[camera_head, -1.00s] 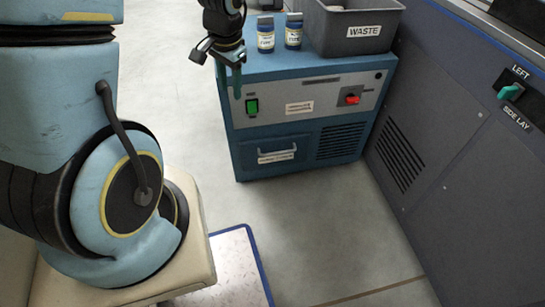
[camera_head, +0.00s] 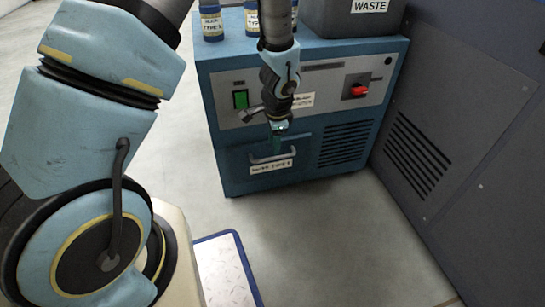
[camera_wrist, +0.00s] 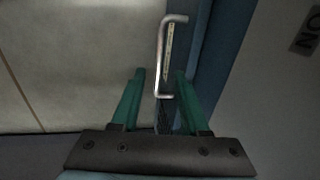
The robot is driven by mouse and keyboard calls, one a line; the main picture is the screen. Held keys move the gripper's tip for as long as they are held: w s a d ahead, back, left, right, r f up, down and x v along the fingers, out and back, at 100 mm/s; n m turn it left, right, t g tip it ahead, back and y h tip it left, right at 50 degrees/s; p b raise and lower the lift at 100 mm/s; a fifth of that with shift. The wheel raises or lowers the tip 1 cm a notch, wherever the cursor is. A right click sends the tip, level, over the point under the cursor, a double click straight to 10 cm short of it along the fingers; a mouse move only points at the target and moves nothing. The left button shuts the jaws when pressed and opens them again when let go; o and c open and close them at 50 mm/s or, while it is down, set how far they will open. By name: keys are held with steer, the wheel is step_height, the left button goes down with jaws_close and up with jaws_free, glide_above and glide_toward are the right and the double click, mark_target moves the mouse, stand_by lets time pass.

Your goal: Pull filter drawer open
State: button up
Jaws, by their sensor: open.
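The filter drawer (camera_head: 240,163) is in the lower left front of the blue cabinet and looks shut. Its metal bar handle (camera_head: 272,157) sits above a white label (camera_head: 271,168) whose text is too small to read surely. My gripper (camera_head: 279,136) is just above and in front of the handle, pointing down at it. In the wrist view, my gripper's two green fingers (camera_wrist: 160,76) are spread apart. The handle (camera_wrist: 163,55) runs lengthwise in that view, its near end between the fingers. Neither finger clearly touches it.
The blue cabinet (camera_head: 213,120) has a green switch (camera_head: 240,99) and a red knob (camera_head: 357,90). Several ink bottles (camera_head: 211,22) and a grey waste bin (camera_head: 335,20) stand on top. A dark machine panel (camera_head: 470,130) stands close at right.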

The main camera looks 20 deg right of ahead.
mark_target(273, 158)
steer(key=f+b, duration=0.1)
steer(key=f, duration=0.2)
steer(key=w+f, duration=0.1)
steer(key=f, duration=0.1)
steer(key=shift+d+f+b, duration=0.1)
steer(key=shift+f+b, duration=0.25)
steer(key=shift+f, duration=0.05)
steer(key=shift+c, duration=0.2)
jaws_close()
stand_by(0.9)
